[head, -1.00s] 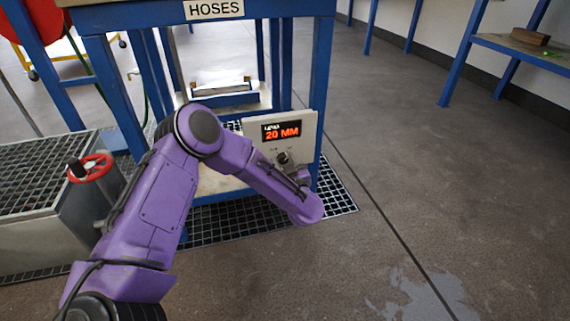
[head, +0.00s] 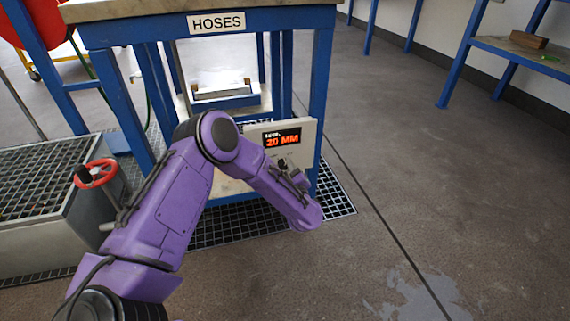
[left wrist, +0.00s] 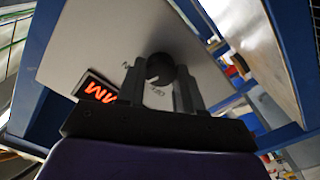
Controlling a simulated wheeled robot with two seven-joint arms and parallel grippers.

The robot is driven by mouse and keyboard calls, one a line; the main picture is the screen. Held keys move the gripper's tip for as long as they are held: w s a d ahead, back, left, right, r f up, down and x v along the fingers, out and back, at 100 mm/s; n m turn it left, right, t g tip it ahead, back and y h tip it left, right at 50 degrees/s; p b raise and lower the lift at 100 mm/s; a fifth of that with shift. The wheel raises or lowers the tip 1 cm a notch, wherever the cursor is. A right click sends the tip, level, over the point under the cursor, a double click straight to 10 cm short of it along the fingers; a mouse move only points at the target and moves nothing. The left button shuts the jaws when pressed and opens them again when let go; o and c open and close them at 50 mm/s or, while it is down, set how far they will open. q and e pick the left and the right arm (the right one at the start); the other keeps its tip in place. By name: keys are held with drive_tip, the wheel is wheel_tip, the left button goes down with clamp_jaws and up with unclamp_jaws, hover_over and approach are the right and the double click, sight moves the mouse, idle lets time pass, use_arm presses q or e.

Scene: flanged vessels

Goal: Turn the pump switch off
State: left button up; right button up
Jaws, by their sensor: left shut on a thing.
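The light grey control panel (head: 309,131) is on the right front of the blue table frame, with a red-lit display (head: 283,138) reading 20 MM. It also shows in the left wrist view (left wrist: 105,45), where the display (left wrist: 98,89) appears tilted. A round dark switch knob (left wrist: 160,66) sticks out of the panel. My left gripper (left wrist: 159,80) is shut on the knob, one finger on each side. In the head view the left gripper (head: 287,170) is at the panel's lower part and mostly hides the knob. The lettering around the knob is too small to read. My right gripper is out of view.
A table labelled HOSES (head: 217,22) stands behind my left arm. A red handwheel (head: 96,173) rises beside a grated tank (head: 40,180) at left. Floor grating (head: 235,226) runs under the table. The floor at right is open, with a wet patch.

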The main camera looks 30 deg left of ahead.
use_arm(q)
drive_tip(key=n+p, duration=0.1)
drive_tip(key=n, duration=0.2)
drive_tip(key=shift+n+p, duration=0.3)
drive_tip(key=shift+n, duration=0.5)
drive_tip(key=n+p, duration=0.1)
drive_tip(key=n, duration=0.1)
drive_tip(key=shift+n, duration=0.3)
drive_tip(key=shift+d+f+n, duration=0.1)
drive_tip(key=shift+f+n, duration=0.05)
drive_tip(key=shift+n, duration=1.75)
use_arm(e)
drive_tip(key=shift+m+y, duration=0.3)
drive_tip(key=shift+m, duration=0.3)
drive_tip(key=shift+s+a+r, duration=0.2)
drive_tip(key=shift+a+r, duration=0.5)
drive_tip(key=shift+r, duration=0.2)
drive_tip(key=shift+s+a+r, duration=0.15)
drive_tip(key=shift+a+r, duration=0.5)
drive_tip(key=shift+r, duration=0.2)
use_arm(q)
drive_tip(key=o, duration=1)
drive_tip(key=shift+o, duration=0.2)
drive_tip(key=shift+p, duration=0.3)
